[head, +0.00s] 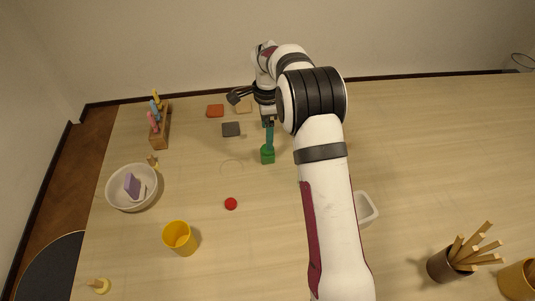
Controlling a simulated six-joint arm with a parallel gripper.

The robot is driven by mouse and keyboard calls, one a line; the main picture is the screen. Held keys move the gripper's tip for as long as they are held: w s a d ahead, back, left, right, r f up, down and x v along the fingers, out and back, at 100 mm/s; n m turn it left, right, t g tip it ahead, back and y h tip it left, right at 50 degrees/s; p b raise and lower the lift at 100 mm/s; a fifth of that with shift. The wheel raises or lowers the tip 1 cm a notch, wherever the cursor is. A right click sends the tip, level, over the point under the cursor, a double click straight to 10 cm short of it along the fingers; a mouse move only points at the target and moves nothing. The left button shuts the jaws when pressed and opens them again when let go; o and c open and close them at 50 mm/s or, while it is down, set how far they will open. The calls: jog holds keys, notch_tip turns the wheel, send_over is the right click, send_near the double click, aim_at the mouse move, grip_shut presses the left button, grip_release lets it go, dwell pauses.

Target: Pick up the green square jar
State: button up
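The green square jar (267,156) stands on the table near the middle of the head view. A narrower, darker teal-green upright part (270,136) rises directly above it; I cannot tell if it belongs to the jar. My gripper (268,119) points down just above this upright part, at its top end. The fingertips are small and partly hidden by my arm, so I cannot tell whether they are open or touch anything.
A red disc (231,203), yellow cup (179,238) and white bowl (118,199) with a purple block lie left and nearer. A wooden holder (160,134) with colored tools stands far left. A white container (367,208) is partly behind my arm.

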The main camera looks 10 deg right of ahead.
aim_at(268, 154)
jog(key=f, duration=0.8)
jog(key=shift+s, duration=0.2)
grip_shut()
